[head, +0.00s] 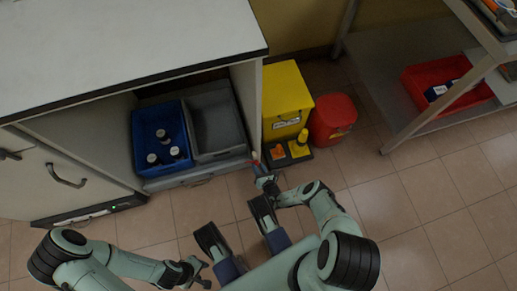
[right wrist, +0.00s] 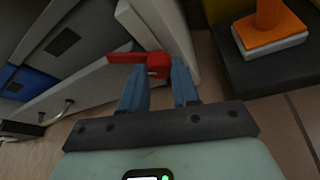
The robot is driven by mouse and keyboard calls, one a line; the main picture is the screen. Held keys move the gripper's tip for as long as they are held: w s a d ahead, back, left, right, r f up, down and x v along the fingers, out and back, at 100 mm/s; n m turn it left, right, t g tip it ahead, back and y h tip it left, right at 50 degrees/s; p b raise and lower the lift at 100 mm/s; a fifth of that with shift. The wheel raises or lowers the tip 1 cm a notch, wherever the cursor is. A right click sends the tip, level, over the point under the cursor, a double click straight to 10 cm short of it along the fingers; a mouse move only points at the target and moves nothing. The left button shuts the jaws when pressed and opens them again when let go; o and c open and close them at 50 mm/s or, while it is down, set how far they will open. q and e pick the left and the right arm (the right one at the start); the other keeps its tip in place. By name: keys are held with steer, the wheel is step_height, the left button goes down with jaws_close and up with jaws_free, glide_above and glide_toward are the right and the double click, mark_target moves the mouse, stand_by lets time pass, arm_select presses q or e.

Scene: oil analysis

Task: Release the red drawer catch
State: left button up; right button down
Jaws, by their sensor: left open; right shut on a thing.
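The red drawer catch (right wrist: 150,62) is a red lever with a rounded hub, at the top middle of the right wrist view. It also shows as a small red spot (head: 255,156) at the cabinet's right front edge in the head view. My right gripper (right wrist: 160,80) has its blue fingers on either side of the hub and is shut on it. It also shows in the head view (head: 260,168). The drawer (head: 195,175) has a grey front below the bins. My left gripper (head: 197,274) is open and empty, low in the head view, away from the cabinet.
A blue bin (head: 137,150) with several dark bottles and a grey bin (head: 218,122) sit in the cabinet. Tiled floor at right is clear.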

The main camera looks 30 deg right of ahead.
stand_by(0.4)
steer(key=c, duration=0.8)
jaws_free()
steer(key=shift+c, duration=0.2)
arm_select(q)
steer(key=w+d+r+t+p, duration=0.1)
steer(key=w+r+t+p, duration=0.2)
steer(key=w, duration=0.7)
step_height(320, 180, up, 4)
steer(key=shift+w+d+m+t+p, duration=0.2)
steer(key=shift+m+t+p, duration=0.2)
steer(key=shift+p, duration=0.8)
arm_select(e)
steer(key=d+v, duration=0.1)
steer(key=v, duration=1.2)
steer(key=shift+s+a, duration=0.2)
steer(key=shift+a, duration=0.15)
